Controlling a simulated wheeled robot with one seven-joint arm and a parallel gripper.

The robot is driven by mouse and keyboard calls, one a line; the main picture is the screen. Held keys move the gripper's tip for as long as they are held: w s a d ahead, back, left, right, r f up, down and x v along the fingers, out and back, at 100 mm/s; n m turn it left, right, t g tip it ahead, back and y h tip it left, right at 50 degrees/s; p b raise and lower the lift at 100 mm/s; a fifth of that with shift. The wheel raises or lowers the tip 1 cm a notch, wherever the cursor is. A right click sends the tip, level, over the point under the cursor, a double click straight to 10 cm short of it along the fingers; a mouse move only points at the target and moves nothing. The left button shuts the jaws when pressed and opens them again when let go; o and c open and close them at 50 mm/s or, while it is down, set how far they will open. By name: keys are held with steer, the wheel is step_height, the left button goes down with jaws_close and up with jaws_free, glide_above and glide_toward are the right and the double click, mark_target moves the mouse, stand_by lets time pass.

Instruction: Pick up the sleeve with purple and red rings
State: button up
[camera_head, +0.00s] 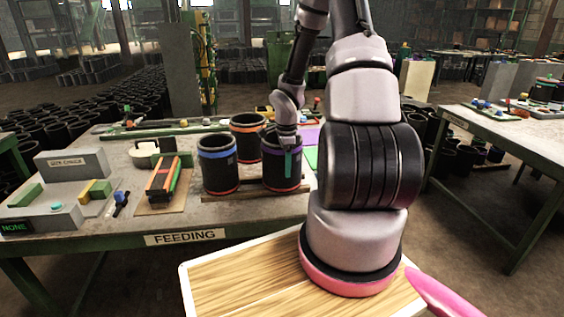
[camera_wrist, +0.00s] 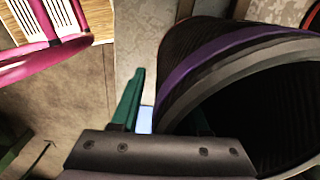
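The sleeve with a purple ring (camera_wrist: 215,60) is a dark cylinder that fills the right of the wrist view, with its open mouth facing the camera. In the head view this sleeve (camera_head: 282,172) stands upright at the right of the group, with a red ring near its base; its top is partly covered by my arm. My gripper (camera_head: 288,150) is over its near wall. In the wrist view my gripper (camera_wrist: 165,112) has one green finger outside the wall, with a gap beside it. The other finger is mostly hidden inside the mouth. The fingers look open.
A blue-ringed sleeve (camera_head: 218,170) stands close on the left and an orange-ringed sleeve (camera_head: 246,124) behind. They stand on the feeding table (camera_head: 130,215). A grey control box (camera_head: 70,163) and a small board with colored bars (camera_head: 163,185) are at left. Another table (camera_head: 510,135) is at right.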

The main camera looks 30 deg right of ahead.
jaws_close()
stand_by(1.3)
